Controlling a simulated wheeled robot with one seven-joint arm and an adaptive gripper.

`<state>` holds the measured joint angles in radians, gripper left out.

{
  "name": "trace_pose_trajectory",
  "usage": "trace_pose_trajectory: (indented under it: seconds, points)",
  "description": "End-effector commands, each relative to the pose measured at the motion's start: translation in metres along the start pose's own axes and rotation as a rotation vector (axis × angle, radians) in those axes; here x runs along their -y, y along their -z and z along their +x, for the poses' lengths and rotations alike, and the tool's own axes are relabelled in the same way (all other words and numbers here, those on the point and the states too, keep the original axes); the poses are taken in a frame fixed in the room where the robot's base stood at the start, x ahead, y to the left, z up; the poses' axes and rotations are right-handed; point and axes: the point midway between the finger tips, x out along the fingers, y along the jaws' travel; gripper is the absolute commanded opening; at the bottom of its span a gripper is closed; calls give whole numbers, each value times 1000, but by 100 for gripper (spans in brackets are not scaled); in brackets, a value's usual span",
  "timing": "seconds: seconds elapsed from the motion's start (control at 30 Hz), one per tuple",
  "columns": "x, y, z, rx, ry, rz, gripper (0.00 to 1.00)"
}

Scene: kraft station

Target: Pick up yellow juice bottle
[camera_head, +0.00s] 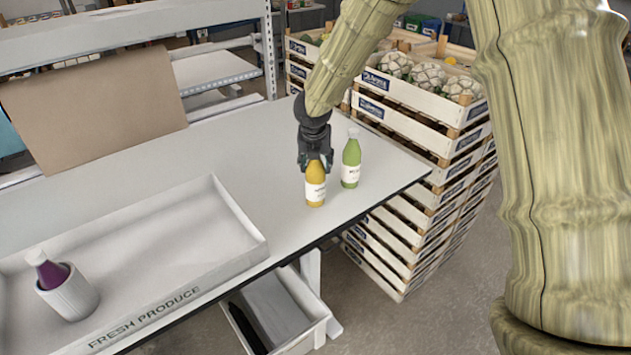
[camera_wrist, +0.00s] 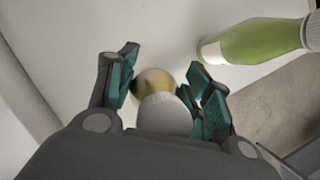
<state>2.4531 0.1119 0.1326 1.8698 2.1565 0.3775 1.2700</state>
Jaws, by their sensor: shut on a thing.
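The yellow juice bottle (camera_head: 315,185) stands upright on the white table, close to its front right edge. My gripper (camera_head: 316,163) is above it, with its fingers around the top of the bottle, and is shut on it. In the wrist view the bottle's white cap (camera_wrist: 165,114) and yellow shoulder (camera_wrist: 153,82) show between the teal fingertips of my gripper (camera_wrist: 163,88). The bottle's cap is hidden by the gripper in the head view.
A green juice bottle (camera_head: 351,160) stands just right of the yellow one; it also shows in the wrist view (camera_wrist: 255,41). A white tray (camera_head: 237,226) at the left holds a white cup (camera_head: 70,293) with a purple bottle (camera_head: 47,271). Stacked crates (camera_head: 420,132) stand beyond the table's right edge.

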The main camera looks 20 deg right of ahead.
Motion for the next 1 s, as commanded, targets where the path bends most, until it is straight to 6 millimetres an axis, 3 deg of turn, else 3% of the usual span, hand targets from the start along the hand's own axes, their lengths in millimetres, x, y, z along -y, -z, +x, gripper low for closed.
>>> trace_pose_trajectory:
  seconds: [0.07, 0.37, 0.57, 0.77, 1.0]
  points:
    - [0, 0, 0, 0, 0, 0, 0]
    - [0, -1, -1, 1, -1, 1, 0]
    - [-1, -6, -13, 2, -3, 3, 0]
    - [0, -21, -46, 4, -6, 5, 0]
    - [0, -44, -104, 4, -6, 4, 0]
